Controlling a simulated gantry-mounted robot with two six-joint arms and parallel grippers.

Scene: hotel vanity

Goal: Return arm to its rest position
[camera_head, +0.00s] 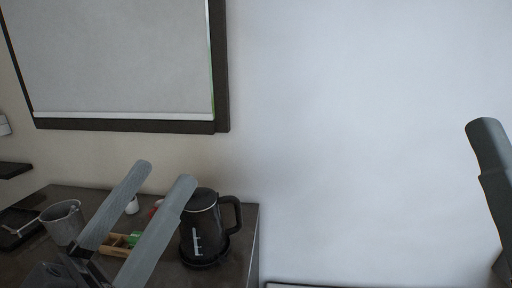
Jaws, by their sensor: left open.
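My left gripper (165,174) comes up from the lower left in the head view. Its two long grey fingers are apart with nothing between the tips. They are seen in front of the vanity counter (248,222), and their distance above it is hard to judge. Part of my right gripper (488,140) shows at the right edge against the white wall. Only one finger-like piece of it is in frame, so its opening is hidden.
A black kettle (201,233) stands upright on the counter, just right of the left fingers. A grey bucket (62,221), a wooden box (117,244) and a small white item (132,207) are near the fingers. A framed mirror (125,126) hangs above.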

